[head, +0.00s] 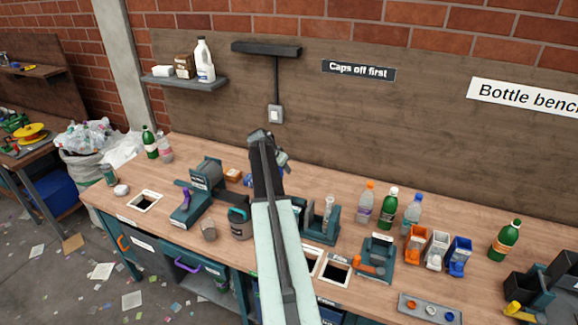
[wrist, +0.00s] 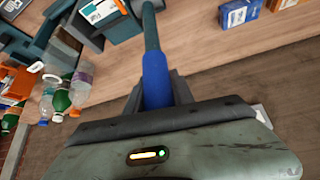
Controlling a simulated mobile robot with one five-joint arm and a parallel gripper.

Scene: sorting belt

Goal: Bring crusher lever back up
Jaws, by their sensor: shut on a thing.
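The lever, a dark teal shaft with a blue grip (wrist: 156,80), runs down from the top of the wrist view. My gripper (wrist: 157,95) is shut around the blue grip, with a dark finger on each side. In the head view my gripper (head: 268,165) is raised above the back of the bench, and my arm hides most of the lever and its base. A teal machine body with an orange-and-white label (wrist: 103,12) shows beside the shaft in the wrist view. I cannot tell how far the lever is tilted.
On the bench (head: 340,185), a purple-levered machine (head: 190,200) stands left of my arm. A teal stand (head: 321,228), bottles (head: 388,208), an orange-levered machine (head: 375,262) and small coloured bins (head: 437,250) stand to the right. A wall shelf (head: 185,82) is at upper left.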

